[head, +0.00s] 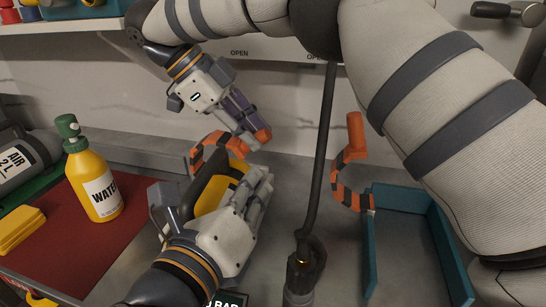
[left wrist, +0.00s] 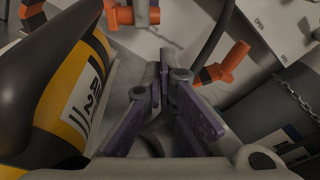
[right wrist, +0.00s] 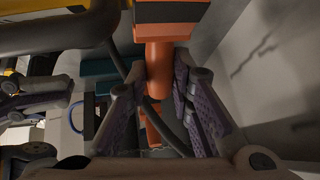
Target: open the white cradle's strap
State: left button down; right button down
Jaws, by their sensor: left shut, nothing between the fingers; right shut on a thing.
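An orange-and-black striped strap (head: 208,150) arches over the far end of a yellow-and-black cylinder (head: 212,192). My right gripper (head: 256,138), the upper one, is shut on the strap's orange handle, which shows between its fingers in the right wrist view (right wrist: 159,75). My left gripper (head: 264,176) is shut and empty beside the cylinder, just below the strap. Its closed fingers (left wrist: 168,75) also show in the left wrist view, with the labelled cylinder (left wrist: 75,105) at left. The cradle body is mostly hidden by the cylinder and my left gripper; its colour cannot be told.
A second striped strap (head: 345,180) with an upright orange handle stands right of a dark hose (head: 323,150). A teal-walled tray (head: 371,250) is at right. A yellow water bottle (head: 95,185) stands on a red mat (head: 50,255) at left, near a grey air cylinder (head: 25,160).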

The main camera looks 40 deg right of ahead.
jog(key=shift+f, duration=0.1)
pick_arm(q)
jog(key=w+d+f+n, duration=0.1)
jog(key=w+d+n, duration=0.1)
jog(key=w+d, duration=0.4)
jog(key=shift+w+d+f, duration=0.2)
jog(key=shift+d+f, duration=0.1)
jog(key=shift+d, duration=0.7)
jog(key=shift+w+a+r+n, duration=0.2)
jog(key=shift+w+a+r, duration=0.1)
jog(key=shift+r, duration=0.15)
jog(key=shift+w+a+r+n, duration=0.2)
jog(key=shift+w+r, duration=0.1)
jog(key=shift+r, duration=0.15)
pick_arm(e)
jog(key=c, duration=1.4)
grip_release()
pick_arm(q)
jog(key=shift+a, duration=0.1)
jog(key=shift+s+f, duration=0.1)
